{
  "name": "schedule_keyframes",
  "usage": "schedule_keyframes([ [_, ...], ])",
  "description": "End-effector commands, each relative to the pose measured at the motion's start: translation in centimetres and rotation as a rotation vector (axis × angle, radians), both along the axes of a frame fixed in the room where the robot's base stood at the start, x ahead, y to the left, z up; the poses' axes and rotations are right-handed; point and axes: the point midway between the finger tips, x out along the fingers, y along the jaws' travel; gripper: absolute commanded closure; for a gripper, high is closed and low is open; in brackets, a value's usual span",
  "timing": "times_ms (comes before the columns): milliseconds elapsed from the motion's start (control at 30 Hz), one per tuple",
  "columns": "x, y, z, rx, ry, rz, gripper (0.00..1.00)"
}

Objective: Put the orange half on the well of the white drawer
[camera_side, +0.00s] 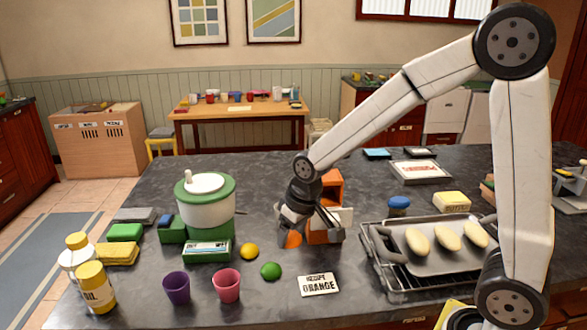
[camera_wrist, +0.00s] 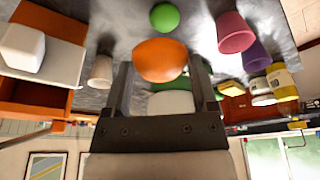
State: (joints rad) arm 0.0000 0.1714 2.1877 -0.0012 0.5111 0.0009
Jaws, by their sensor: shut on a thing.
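The orange half (camera_side: 291,240) is held at the tips of my gripper (camera_side: 300,228), just above the counter or close to it; I cannot tell the exact gap. In the wrist view the orange half (camera_wrist: 161,62) sits between the two fingers, rounded side showing. The orange cabinet (camera_side: 332,184) stands directly right of my gripper, partly hidden by it. A white drawer part (camera_side: 346,215) shows at its right side. In the wrist view the orange cabinet (camera_wrist: 35,97) is at the left, with the white drawer (camera_wrist: 58,62) out of it. The drawer's well is not clearly visible.
A green-and-white salad spinner (camera_side: 205,202) stands left of my gripper. A yellow ball (camera_side: 250,251), a green ball (camera_side: 271,271), a purple cup (camera_side: 176,288), a pink cup (camera_side: 226,286) and a card (camera_side: 319,284) lie in front. A tray of rolls (camera_side: 440,256) is at the right.

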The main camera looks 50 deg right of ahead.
Motion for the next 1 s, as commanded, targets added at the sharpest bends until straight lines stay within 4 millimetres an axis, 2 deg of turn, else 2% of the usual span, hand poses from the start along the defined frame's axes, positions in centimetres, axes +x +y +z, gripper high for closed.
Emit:
schedule_keyframes([
  [33, 0.1, 0.0, 1.6, 0.0, -0.009, 0.0, 0.93],
  [200, 0.1, 0.0, 5.8, 0.0, -0.007, 0.0, 0.93],
  [500, 0.0, 0.0, 11.6, 0.0, -0.005, 0.0, 0.93],
  [767, 0.9, -4.9, 11.5, 0.0, 0.003, -0.187, 0.93],
  [1000, 1.3, -10.8, 11.4, 0.0, 0.003, -0.412, 0.93],
])
